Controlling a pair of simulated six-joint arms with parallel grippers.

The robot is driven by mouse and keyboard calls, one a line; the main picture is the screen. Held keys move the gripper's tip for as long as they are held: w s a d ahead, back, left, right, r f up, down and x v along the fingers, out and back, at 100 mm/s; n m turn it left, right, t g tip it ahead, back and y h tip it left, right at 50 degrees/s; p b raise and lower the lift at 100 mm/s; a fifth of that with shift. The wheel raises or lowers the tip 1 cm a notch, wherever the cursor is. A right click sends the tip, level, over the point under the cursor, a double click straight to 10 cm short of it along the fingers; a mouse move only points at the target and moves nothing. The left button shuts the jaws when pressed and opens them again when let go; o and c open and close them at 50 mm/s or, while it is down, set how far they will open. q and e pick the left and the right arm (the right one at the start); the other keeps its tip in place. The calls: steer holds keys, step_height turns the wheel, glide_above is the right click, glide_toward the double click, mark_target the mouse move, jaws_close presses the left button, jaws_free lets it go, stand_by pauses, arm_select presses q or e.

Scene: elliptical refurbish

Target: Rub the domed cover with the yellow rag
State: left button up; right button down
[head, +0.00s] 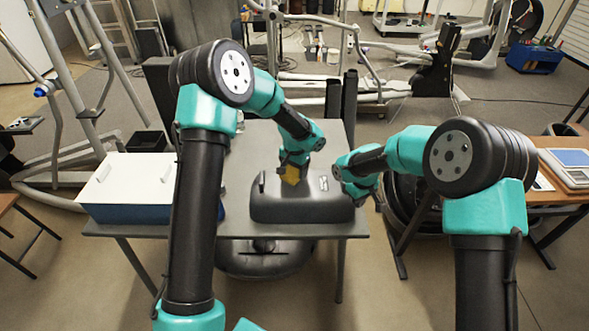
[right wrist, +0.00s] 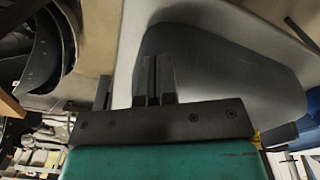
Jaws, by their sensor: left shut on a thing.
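The domed cover (head: 300,208) is a dark grey, low rounded shell lying on the grey table near its front right edge. It also fills much of the right wrist view (right wrist: 225,75). The yellow rag (head: 291,176) is bunched in my left gripper (head: 292,166), which is shut on it. The rag is at the cover's top; contact cannot be told for sure. My right gripper (head: 350,193) is just right of the cover in the head view. In the right wrist view its fingers (right wrist: 155,80) look closed together with nothing between them.
A blue box with a white lid (head: 127,185) stands at the table's left. Two dark posts (head: 341,105) rise at the table's back. A round dark part (head: 262,258) lies under the front edge. A side table with a scale (head: 570,165) is at right.

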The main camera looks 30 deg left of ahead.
arm_select(q)
steer(key=shift+f, duration=1.05)
stand_by(0.6)
steer(key=shift+s+a+r, duration=0.1)
steer(key=shift+s+a, duration=0.35)
steer(key=shift+a, duration=0.45)
steer(key=shift+s+a+r, duration=0.1)
steer(key=shift+s+a, duration=0.35)
steer(key=shift+a, duration=0.4)
steer(key=shift+f, duration=0.2)
steer(key=shift+w+d+r, duration=0.1)
steer(key=shift+w+d, duration=0.35)
steer(key=shift+d, duration=0.45)
steer(key=shift+w+d, duration=0.45)
steer(key=shift+d, duration=0.4)
